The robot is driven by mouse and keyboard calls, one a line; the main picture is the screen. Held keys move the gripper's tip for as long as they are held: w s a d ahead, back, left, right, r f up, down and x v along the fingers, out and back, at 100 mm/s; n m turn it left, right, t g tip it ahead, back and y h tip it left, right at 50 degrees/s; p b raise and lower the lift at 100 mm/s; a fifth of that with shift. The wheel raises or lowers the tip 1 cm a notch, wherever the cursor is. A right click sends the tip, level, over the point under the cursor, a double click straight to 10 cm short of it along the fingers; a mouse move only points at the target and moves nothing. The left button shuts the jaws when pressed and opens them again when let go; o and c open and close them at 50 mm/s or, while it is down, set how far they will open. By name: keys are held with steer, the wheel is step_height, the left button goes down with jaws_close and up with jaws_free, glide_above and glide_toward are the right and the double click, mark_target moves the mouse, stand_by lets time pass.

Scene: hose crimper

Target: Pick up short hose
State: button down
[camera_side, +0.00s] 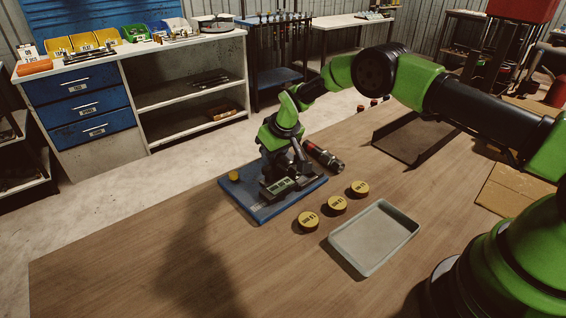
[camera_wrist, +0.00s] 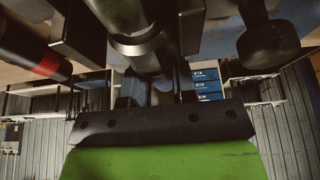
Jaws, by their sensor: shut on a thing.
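My gripper (camera_side: 283,168) points down over a dark machine with a flat grey front (camera_side: 290,188), which I take to be the crimper, on a blue base plate (camera_side: 256,211). In the wrist view, a dark cylinder with a paler metal ring (camera_wrist: 138,42), seemingly the short hose, lies between the jaws. My gripper is shut on it. In the side view the jaws and machine largely hide it, so I cannot tell whether it touches the machine. A black rod with a red band (camera_side: 323,156) sticks out at the right; it also shows at the left of the wrist view (camera_wrist: 40,62).
A yellow knob (camera_side: 234,176) sits at the plate's left edge. Three yellow-topped round tins (camera_side: 336,205) stand to the right, and a pale tray (camera_side: 374,238) lies in front of them. A dark flat tray (camera_side: 415,138) lies behind. The table's left front is clear.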

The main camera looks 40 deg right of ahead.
steer(key=shift+s+f, duration=0.1)
step_height(320, 180, up, 9)
steer(key=shift+r, duration=0.1)
steer(key=shift+s+d+r, duration=0.15)
steer(key=shift+s, duration=0.4)
steer(key=shift+s+f, duration=0.25)
steer(key=shift+f, duration=3.8)
steer(key=shift+f, duration=0.55)
steer(key=c, duration=0.8)
jaws_free()
steer(key=shift+c, duration=0.2)
